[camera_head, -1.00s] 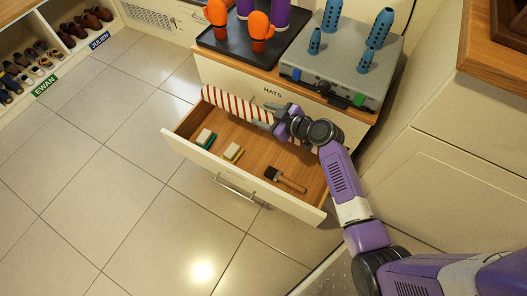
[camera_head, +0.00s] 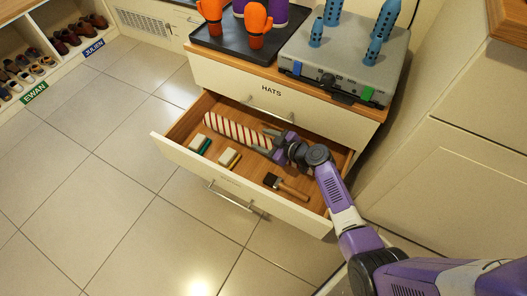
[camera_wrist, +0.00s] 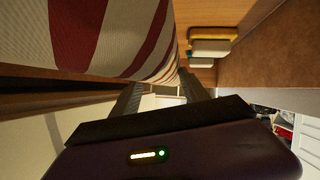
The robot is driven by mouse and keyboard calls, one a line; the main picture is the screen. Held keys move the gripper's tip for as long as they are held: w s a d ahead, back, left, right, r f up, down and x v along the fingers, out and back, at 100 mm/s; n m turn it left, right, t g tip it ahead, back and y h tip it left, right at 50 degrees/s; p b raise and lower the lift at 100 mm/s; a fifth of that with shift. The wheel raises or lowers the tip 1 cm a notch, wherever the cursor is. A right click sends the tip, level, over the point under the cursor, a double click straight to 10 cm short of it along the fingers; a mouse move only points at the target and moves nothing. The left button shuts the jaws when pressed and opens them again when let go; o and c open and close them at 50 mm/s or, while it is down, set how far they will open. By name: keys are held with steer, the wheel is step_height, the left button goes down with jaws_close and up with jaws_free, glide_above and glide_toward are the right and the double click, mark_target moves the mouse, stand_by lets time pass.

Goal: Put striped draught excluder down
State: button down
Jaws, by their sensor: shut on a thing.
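The striped draught excluder (camera_head: 233,130), a long red-and-white roll, lies along the back of the open drawer (camera_head: 173,149) in the head view. Its right part is hidden behind my gripper and arm. My gripper (camera_head: 268,148) is shut on the draught excluder, inside the drawer's outline. In the wrist view the draught excluder (camera_wrist: 112,35) fills the upper left, close to the camera. Whether it touches the drawer floor I cannot tell.
Two sponge-like brushes (camera_head: 200,143) (camera_head: 229,158) and a wooden-handled brush (camera_head: 286,186) lie toward the drawer's front. Above is a closed drawer labelled HATS (camera_head: 271,91). The cabinet top holds a black tray (camera_head: 222,41) and a grey pegged box (camera_head: 345,66).

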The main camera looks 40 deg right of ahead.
steer(key=shift+f+b, duration=1.25)
steer(key=shift+f, duration=1.3)
steer(key=c, duration=0.6)
jaws_free()
steer(key=shift+o, duration=0.2)
steer(key=p+v, duration=0.4)
steer(key=v, duration=0.8)
